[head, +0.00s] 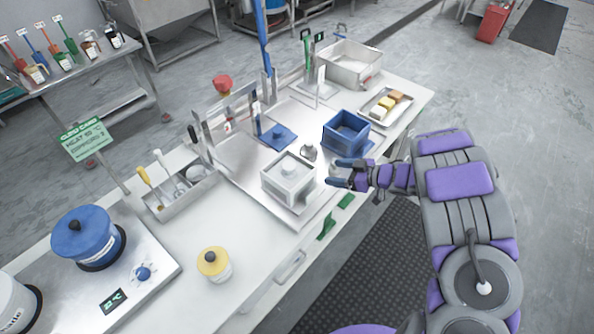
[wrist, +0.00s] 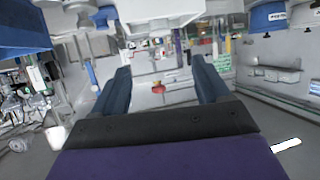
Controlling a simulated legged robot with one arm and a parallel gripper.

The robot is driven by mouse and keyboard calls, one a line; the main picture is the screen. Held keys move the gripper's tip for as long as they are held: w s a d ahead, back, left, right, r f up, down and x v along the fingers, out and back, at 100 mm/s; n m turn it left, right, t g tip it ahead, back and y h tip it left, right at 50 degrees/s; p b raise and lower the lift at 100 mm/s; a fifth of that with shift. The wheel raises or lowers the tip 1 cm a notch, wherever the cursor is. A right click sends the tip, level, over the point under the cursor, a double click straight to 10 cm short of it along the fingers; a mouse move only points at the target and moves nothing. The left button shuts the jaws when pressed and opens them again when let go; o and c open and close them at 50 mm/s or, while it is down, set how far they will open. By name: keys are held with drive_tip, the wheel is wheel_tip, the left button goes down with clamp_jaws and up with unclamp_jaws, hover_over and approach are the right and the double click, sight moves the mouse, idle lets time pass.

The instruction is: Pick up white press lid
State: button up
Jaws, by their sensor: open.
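The white press lid (head: 290,167) has a round knob and sits on top of the square white press box (head: 289,187), on the metal tray. My gripper (head: 338,173) is open and empty, just right of the white box, with its blue fingers pointing toward it. In the wrist view my gripper (wrist: 160,66) shows its two fingers spread apart with nothing between them. A white block-like part (wrist: 165,14) shows at the top of that view, above the fingers; I cannot tell whether it is the lid or the box.
An open blue box (head: 346,133) stands behind my gripper, and a blue lid (head: 278,137) lies on the tray. A small grey metal piece (head: 308,152) sits between the boxes. A yellow-lidded jar (head: 213,265) and a blue pot (head: 88,238) stand at the left.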

drive_tip(key=b, duration=0.2)
approach(294, 167)
drive_tip(key=x, duration=0.4)
drive_tip(key=shift+s+a+f, duration=0.2)
drive_tip(key=shift+a+f, duration=0.05)
drive_tip(key=shift+f, duration=0.05)
drive_tip(key=shift+w+b+x, duration=0.15)
drive_tip(key=shift+b+x, duration=0.1)
drive_tip(key=shift+x, duration=1.3)
drive_tip(key=shift+w+b+x, duration=0.1)
drive_tip(key=shift+b+x, duration=0.15)
drive_tip(key=shift+x, duration=1.3)
drive_tip(key=shift+d+r, duration=0.1)
drive_tip(key=shift+c, duration=0.2)
drive_tip(key=c, duration=1.2)
drive_tip(key=shift+r, duration=0.1)
